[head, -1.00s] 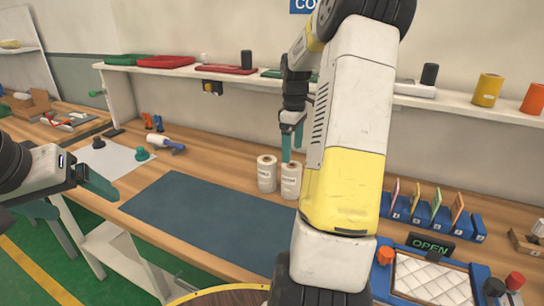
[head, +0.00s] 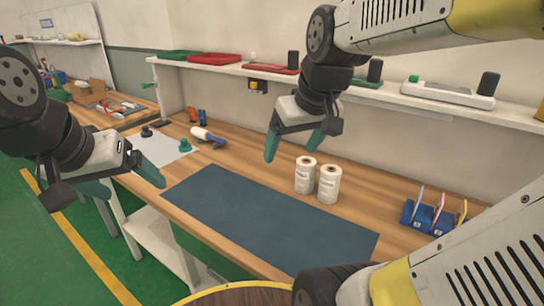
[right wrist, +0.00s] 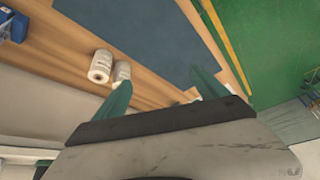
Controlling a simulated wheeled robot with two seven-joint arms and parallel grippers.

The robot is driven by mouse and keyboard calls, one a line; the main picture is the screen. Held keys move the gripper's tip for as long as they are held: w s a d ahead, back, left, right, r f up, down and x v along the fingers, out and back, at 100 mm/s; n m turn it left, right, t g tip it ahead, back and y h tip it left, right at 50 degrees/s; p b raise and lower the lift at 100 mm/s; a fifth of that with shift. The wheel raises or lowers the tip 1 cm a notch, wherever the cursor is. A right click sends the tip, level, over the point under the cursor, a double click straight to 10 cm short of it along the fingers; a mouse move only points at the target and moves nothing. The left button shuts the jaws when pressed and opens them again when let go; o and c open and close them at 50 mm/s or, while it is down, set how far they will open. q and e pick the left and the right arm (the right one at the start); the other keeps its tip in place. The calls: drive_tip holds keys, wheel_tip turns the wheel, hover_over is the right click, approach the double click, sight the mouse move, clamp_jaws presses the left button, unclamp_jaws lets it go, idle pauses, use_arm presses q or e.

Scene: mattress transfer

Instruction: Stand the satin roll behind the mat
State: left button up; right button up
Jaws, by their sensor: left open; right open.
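Two white rolls with printed labels, the left one (head: 305,174) and the right one (head: 328,184), stand upright side by side behind the dark blue mat (head: 270,222), near its right part. I cannot read which one is satin. Both also show in the right wrist view, one nearer the left edge (right wrist: 100,66) and one beside it (right wrist: 122,72). My right gripper (head: 292,150) is open and empty, above the bench and just left of the rolls. My left gripper (head: 134,190) is open and empty, left of the mat near the bench's front edge.
A white sheet with a green-handled tool (head: 185,145) and a white-blue hand tool (head: 207,135) lie left of the mat. A blue rack (head: 425,216) with coloured cards stands to the right. A shelf (head: 390,95) runs along the wall behind. The mat is bare.

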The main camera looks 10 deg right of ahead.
drive_tip(key=shift+m+t+y, duration=0.5)
drive_tip(key=shift+m+t, duration=0.1)
drive_tip(key=shift+m, duration=0.2)
drive_tip(key=s+a, duration=0.2)
drive_tip(key=s, duration=0.1)
drive_tip(key=s+f, duration=0.1)
drive_tip(key=shift+s+a, duration=0.3)
drive_tip(key=shift+a, duration=0.1)
